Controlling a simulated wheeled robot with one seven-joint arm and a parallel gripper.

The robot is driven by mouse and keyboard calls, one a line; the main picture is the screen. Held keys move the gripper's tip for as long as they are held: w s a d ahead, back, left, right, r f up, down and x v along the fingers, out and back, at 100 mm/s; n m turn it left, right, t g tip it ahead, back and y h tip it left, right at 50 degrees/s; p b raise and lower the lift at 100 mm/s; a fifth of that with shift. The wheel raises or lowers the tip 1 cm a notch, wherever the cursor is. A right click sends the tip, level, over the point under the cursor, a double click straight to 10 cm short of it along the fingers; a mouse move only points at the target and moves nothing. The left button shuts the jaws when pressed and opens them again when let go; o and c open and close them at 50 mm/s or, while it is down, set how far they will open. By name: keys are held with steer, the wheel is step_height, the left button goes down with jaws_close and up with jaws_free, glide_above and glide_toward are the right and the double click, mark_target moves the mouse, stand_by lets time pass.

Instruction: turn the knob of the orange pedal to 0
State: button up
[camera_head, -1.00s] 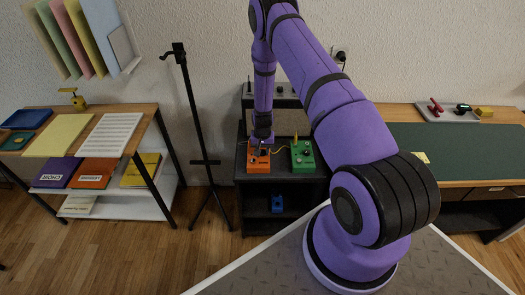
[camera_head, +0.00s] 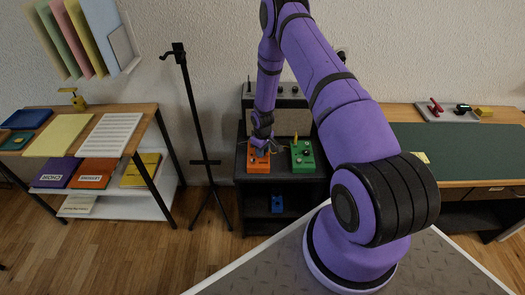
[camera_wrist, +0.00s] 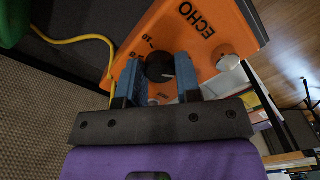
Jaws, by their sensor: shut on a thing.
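The orange pedal (camera_head: 258,165) stands on a dark shelf unit, left of a green pedal (camera_head: 303,158). In the wrist view the orange pedal (camera_wrist: 205,62) carries the word ECHO, a pale round button and a black knob (camera_wrist: 159,67) with a light pointer mark. Scale numbers show beside the knob, 10 and 8 among them; others are hidden by my fingers. My gripper (camera_wrist: 159,76) has its blue fingers on either side of the knob, shut on it. In the head view my gripper is over the pedal and mostly hides its knob.
A yellow cable (camera_wrist: 85,40) runs to the orange pedal. An amplifier (camera_head: 285,93) stands behind the pedals. A blue pedal (camera_head: 277,203) is on the shelf below. A black stand (camera_head: 193,115) is to the left.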

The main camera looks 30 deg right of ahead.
steer(key=shift+n, duration=1.5)
steer(key=o, duration=0.9)
steer(key=shift+r, duration=0.1)
step_height(320, 180, up, 11)
steer(key=shift+f, duration=0.2)
